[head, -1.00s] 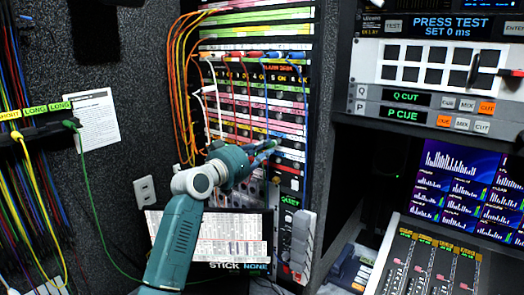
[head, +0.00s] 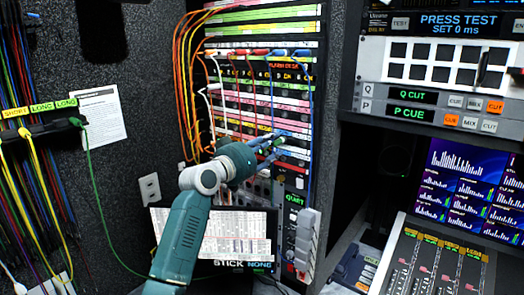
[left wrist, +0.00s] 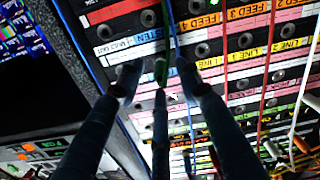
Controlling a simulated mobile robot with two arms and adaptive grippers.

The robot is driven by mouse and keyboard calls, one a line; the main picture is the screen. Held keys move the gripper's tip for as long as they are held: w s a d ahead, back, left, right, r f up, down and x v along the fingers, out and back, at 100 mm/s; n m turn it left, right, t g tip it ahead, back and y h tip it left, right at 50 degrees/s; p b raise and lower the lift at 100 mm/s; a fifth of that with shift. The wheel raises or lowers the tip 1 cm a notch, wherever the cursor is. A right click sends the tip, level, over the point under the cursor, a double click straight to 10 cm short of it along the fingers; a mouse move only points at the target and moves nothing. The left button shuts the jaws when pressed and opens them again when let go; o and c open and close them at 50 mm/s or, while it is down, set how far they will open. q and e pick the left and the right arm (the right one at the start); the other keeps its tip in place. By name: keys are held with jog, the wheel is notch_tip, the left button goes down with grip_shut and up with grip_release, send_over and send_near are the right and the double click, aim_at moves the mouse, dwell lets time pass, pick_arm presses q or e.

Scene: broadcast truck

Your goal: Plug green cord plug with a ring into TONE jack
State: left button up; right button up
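My left gripper (head: 277,144) is at the patch panel on the rack. In the left wrist view its fingers (left wrist: 160,78) close in around a green plug (left wrist: 160,71), which appears held between the fingertips. Small gaps seem to show beside it. A thin green cord (head: 94,185) runs from the cord holder at left, down and behind my arm. The plug's tip is close to the panel face (left wrist: 205,48); I cannot tell whether it is in a jack. No ring and no TONE label can be made out. My right gripper is not in view.
Blue, red and white patch cords (head: 310,85) hang across the panel, and a blue cord (left wrist: 174,25) passes close beside the plug. Orange cords (head: 178,75) loop at the panel's left. A screen (head: 235,235) stands below. A control desk (head: 425,270) is at right.

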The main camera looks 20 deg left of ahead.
pick_arm(q)
jog(key=v, duration=1.1)
jog(key=shift+s, duration=0.25)
